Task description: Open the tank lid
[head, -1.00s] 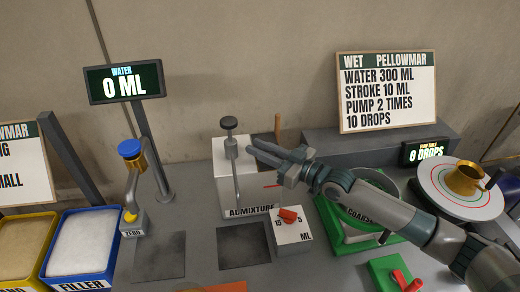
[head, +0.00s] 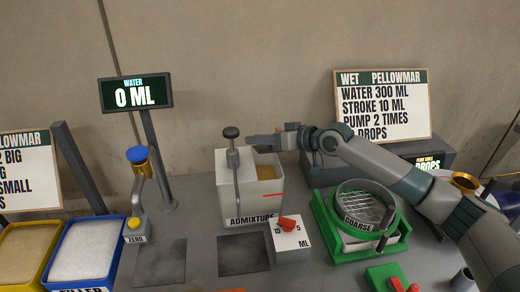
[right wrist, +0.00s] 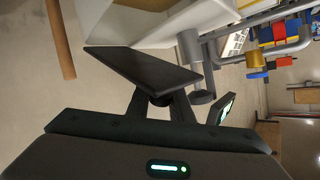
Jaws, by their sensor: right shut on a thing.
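The white admixture tank (head: 237,200) stands mid-bench in the head view, its top open at the right with a tan surface (head: 268,173) inside. My right gripper (head: 262,142) is above the tank's rear edge, just right of the pump rod. It is shut on what looks like the lid, a pale panel raised at the back of the opening, largely hidden by the fingers. In the right wrist view the dark finger (right wrist: 150,70) lies against a white panel (right wrist: 170,28); the grip itself is hidden. My left gripper is out of view.
The dark pump knob (head: 231,132) and rod rise close left of the gripper. A dial box (head: 291,240) stands at the tank's front right. The green sieve stand (head: 322,215) is under my right arm. A wooden rod (right wrist: 60,40) shows in the wrist view.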

